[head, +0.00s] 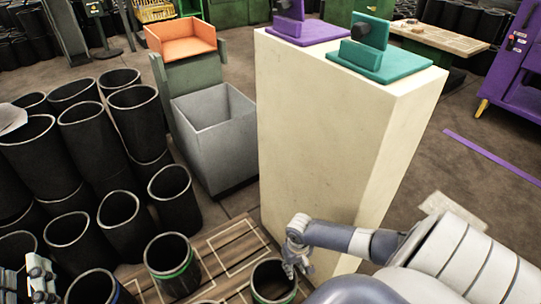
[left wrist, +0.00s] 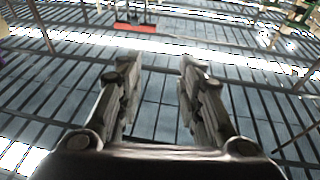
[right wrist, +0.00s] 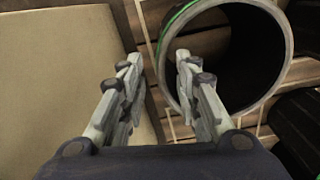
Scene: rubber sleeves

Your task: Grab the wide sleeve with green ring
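A black sleeve with a green ring (head: 262,297) stands on the pallet at the bottom centre of the head view. In the right wrist view this sleeve (right wrist: 262,52) shows its wide open mouth and green band. My right gripper (head: 295,268) is at its right rim, fingers apart. In the right wrist view the gripper (right wrist: 158,65) has the near wall of the sleeve between its fingertips in the picture; I cannot tell whether they touch. Another green-ringed sleeve (head: 173,280) stands to the left. My left gripper (head: 40,280) is open and empty in its wrist view (left wrist: 155,65).
A tall cream block (head: 315,150) stands close behind my right gripper. Many black sleeves (head: 90,135) crowd the left side. A grey bin (head: 215,145) stands behind the pallet (head: 228,247). A blue-ringed sleeve (head: 95,290) is at the lower left.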

